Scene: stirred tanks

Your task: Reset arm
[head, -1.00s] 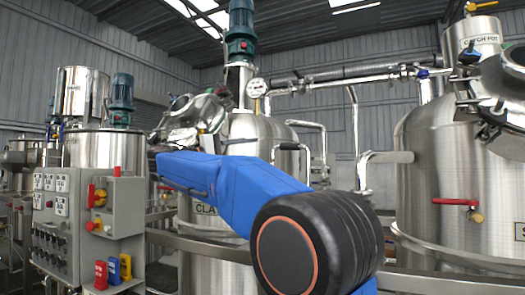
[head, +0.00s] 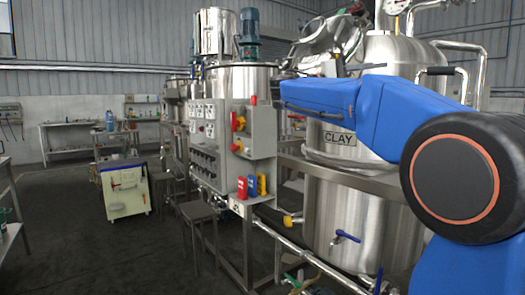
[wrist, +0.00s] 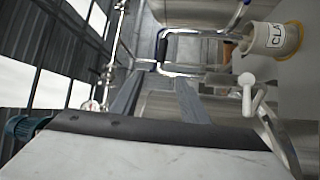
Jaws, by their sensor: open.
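My blue arm (head: 385,115) crosses the right side of the head view, folded with its dark round joint near the right edge. It stands in front of the steel tank labelled CLAY (head: 345,200). In the wrist view my gripper (wrist: 160,76) shows two grey fingers spread apart with nothing between them. A white cylinder (wrist: 272,38) with a label is to the right of the fingers, beside a white handle (wrist: 248,92). In the head view the fingers cannot be clearly made out.
A grey control panel (head: 208,150) with red, blue and yellow switches stands left of the tank. A stool (head: 197,212) and a white wheeled cabinet (head: 125,192) stand further left. The dark floor (head: 90,255) at lower left is clear. Pipes run low before the tank.

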